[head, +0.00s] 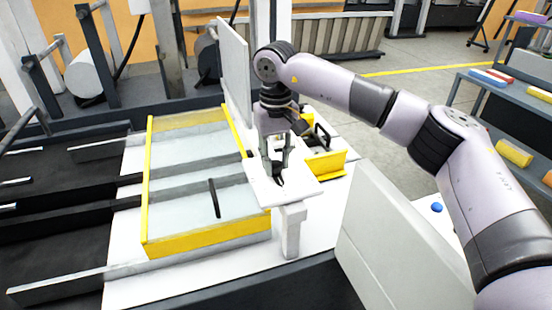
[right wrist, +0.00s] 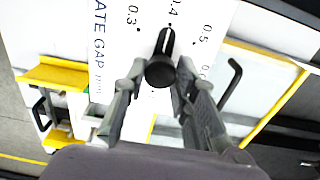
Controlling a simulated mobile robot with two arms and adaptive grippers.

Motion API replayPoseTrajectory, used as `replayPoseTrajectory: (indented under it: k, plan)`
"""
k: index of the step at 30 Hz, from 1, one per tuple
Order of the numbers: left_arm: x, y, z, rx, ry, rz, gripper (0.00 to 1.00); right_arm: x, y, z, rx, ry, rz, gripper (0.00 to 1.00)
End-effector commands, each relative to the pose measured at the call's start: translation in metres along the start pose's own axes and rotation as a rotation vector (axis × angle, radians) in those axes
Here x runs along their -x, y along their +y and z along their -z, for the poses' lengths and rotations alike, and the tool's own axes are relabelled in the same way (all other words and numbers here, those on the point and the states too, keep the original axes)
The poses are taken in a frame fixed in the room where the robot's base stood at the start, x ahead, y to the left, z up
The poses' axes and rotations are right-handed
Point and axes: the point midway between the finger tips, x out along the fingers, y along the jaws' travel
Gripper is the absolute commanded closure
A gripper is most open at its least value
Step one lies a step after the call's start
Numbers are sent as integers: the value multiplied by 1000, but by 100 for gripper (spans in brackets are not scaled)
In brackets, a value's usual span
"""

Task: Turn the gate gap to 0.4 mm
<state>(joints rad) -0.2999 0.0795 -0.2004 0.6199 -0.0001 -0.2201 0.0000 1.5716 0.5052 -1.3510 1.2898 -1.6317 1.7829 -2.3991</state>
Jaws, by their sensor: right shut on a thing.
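The white GATE GAP plate (right wrist: 112,30) fills the top of the right wrist view, with printed marks 0.3, 0.4 and 0.5. A black knob (right wrist: 160,70) stands on it. The white line on its pointer points at or very near the dot by 0.4. My right gripper (right wrist: 161,72) has one finger on each side of the knob and is shut on it. In the head view the right gripper (head: 274,172) is over the white panel (head: 300,188), where its fingers largely hide the knob. My left gripper is not in view.
A yellow-framed clear guard (head: 205,243) lies left of the panel. A yellow box with a black handle (head: 325,162) is just behind it. A tall white plate (head: 235,70) stands close to my right arm. A grey panel (head: 395,240) stands at front right.

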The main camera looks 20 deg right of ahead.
Motion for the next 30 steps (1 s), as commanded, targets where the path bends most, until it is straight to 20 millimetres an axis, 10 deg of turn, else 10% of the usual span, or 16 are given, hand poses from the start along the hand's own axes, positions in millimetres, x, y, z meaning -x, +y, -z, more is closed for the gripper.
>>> replayPoseTrajectory:
  k: [2, 3, 11, 22, 30]
  plan:
    - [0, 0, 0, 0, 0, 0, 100, 4, 0, 2, -3, 10, 2, 100]
    - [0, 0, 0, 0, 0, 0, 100, 4, 0, 2, -3, 9, 2, 72]
    - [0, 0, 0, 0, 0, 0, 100, 2, 0, 1, -2, 4, 1, 54]
    - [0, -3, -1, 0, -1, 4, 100, 4, 0, 0, -2, 3, 1, 53]
    - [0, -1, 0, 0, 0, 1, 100, 51, -1, 1, -2, 7, 1, 53]
